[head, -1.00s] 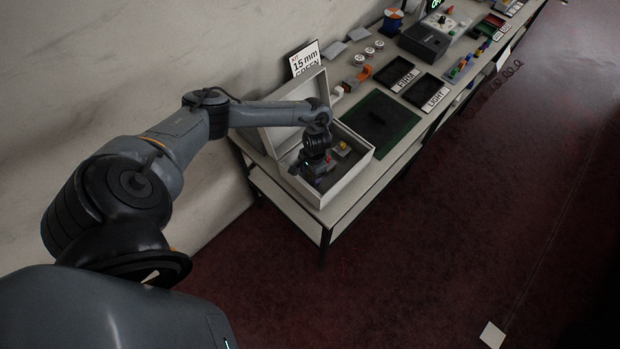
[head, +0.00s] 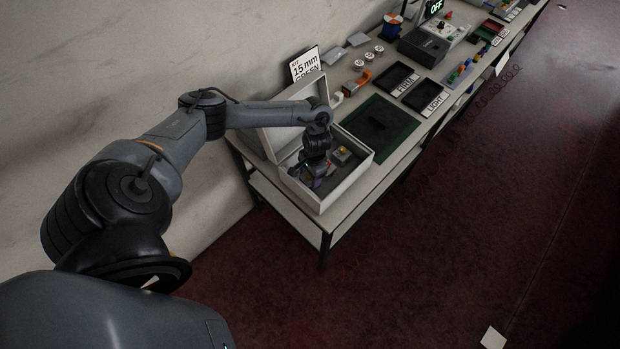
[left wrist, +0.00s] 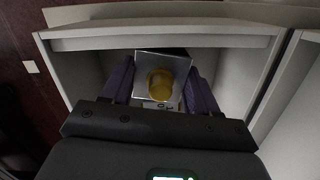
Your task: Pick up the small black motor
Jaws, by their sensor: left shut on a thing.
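My left gripper (head: 314,174) is down inside the open white box (head: 350,182) at the near end of the table. In the left wrist view its two purple fingers (left wrist: 160,92) are shut on the small motor, which has a grey square face (left wrist: 144,68), a yellow round part and a dark edge behind. The fingers press on its left and right sides. The arm hides the motor in the head view, and I cannot tell whether it touches the box floor. My right gripper is not in view.
Another small grey and yellow piece (head: 342,153) lies in the box beside the gripper. The box lid (head: 282,134) stands open behind. A dark green-edged mat (head: 380,124) and black trays (head: 395,77) lie farther along the table. The wall is close on the left.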

